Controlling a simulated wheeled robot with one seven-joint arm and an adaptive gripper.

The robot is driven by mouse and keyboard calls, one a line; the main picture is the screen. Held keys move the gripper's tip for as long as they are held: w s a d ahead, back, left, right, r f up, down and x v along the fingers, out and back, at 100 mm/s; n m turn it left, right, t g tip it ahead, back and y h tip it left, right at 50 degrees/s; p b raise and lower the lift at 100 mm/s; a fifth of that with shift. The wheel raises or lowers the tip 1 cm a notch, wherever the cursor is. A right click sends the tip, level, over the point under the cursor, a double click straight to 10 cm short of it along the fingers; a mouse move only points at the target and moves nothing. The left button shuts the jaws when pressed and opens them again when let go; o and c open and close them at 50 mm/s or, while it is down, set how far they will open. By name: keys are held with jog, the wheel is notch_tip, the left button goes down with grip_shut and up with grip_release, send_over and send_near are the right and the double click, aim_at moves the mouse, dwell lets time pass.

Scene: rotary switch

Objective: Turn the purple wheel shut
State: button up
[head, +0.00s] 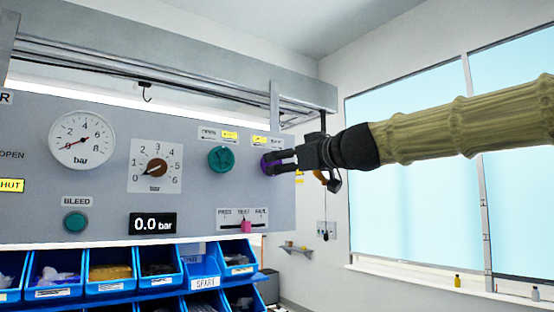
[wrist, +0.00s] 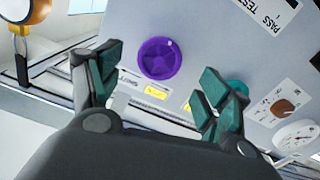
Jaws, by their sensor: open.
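The purple wheel (wrist: 160,58) is a round knob on the grey panel, and a small light mark shows near its rim in the wrist view. In the head view only a part of the purple wheel (head: 265,165) shows, as my gripper covers the rest. My gripper (head: 275,161) reaches in from the right in front of it. In the wrist view my gripper (wrist: 158,88) is open, one finger at each side of the wheel in the picture. Nothing is between the fingers, and I cannot tell whether they touch the wheel.
A teal wheel (head: 222,159) sits left of the purple one. The panel (head: 110,190) also bears a brown dial (head: 155,168), a gauge (head: 82,139), a teal button (head: 75,222), a pink slider (head: 246,227) and a display (head: 153,223) reading 0.0 bar. Blue bins (head: 200,270) stand below.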

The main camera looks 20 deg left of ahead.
aim_at(273, 164)
jog(key=shift+p+x, duration=0.75)
jog(key=shift+x, duration=1.65)
jog(key=c, duration=1)
